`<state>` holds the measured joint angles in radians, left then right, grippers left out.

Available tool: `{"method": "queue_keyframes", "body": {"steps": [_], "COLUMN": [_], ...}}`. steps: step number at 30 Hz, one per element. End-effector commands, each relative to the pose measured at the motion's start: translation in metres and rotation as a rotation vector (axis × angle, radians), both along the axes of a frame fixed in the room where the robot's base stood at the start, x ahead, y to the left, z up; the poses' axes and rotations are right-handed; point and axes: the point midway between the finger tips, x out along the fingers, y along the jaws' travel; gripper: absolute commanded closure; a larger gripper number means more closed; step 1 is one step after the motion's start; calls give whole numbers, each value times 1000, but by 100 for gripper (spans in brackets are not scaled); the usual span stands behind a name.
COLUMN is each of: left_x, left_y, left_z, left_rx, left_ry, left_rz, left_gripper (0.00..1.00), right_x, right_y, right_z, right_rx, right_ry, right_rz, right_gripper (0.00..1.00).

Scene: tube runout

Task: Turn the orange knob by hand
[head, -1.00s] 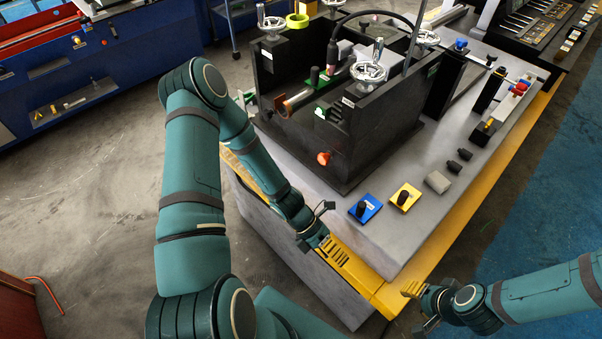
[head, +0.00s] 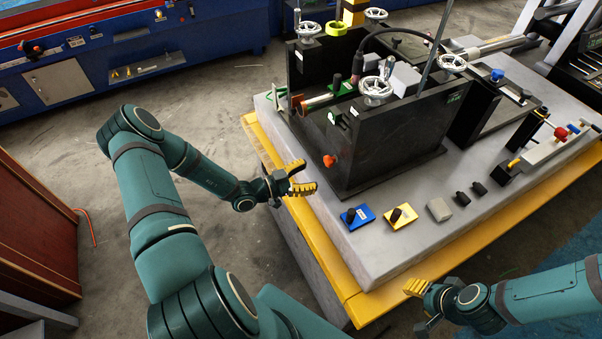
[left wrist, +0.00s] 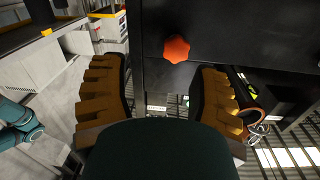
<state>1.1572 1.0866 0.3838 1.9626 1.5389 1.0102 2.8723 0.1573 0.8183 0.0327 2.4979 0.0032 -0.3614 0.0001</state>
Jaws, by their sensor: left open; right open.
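The orange knob (head: 329,161) sits low on the near end of the black machine housing (head: 385,150). In the left wrist view the knob (left wrist: 177,49) is a lobed orange shape on a dark panel, ahead of and between my two fingers. My left gripper (head: 304,181) is open and empty, just left of and a little below the knob in the head view. Its yellow ribbed fingers show in the left wrist view (left wrist: 165,100). It does not touch the knob. My right gripper (head: 414,290) is at the table's front edge, away from the knob, and holds nothing that I can see.
Handwheels (head: 376,91) top the housing. A yellow rail (head: 343,293) edges the table. Floor left of the table is free.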

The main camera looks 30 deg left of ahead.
Motion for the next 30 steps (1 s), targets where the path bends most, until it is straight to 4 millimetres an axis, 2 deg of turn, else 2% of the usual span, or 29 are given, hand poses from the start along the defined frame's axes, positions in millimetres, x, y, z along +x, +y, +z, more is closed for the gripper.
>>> {"method": "queue_keyframes", "body": {"steps": [3, 8, 23, 30], "left_x": [3, 7, 48, 71], "left_y": [15, 17, -9, -22], "left_z": [4, 5, 3, 2], "left_rx": [-71, -97, -93, -91], "left_ry": [19, 23, 22, 22], "left_rz": [55, 69, 66, 65], "left_gripper": [39, 39, 39, 39], "right_x": [0, 0, 1, 1], "right_y": [0, 0, 1, 2], "right_z": [2, 1, -17, -33], "right_rx": [1, 1, -3, -5], "right_ry": [0, 0, -1, 0], "right_rz": [0, 0, 0, 0], "right_gripper": [53, 53, 53, 53]}}
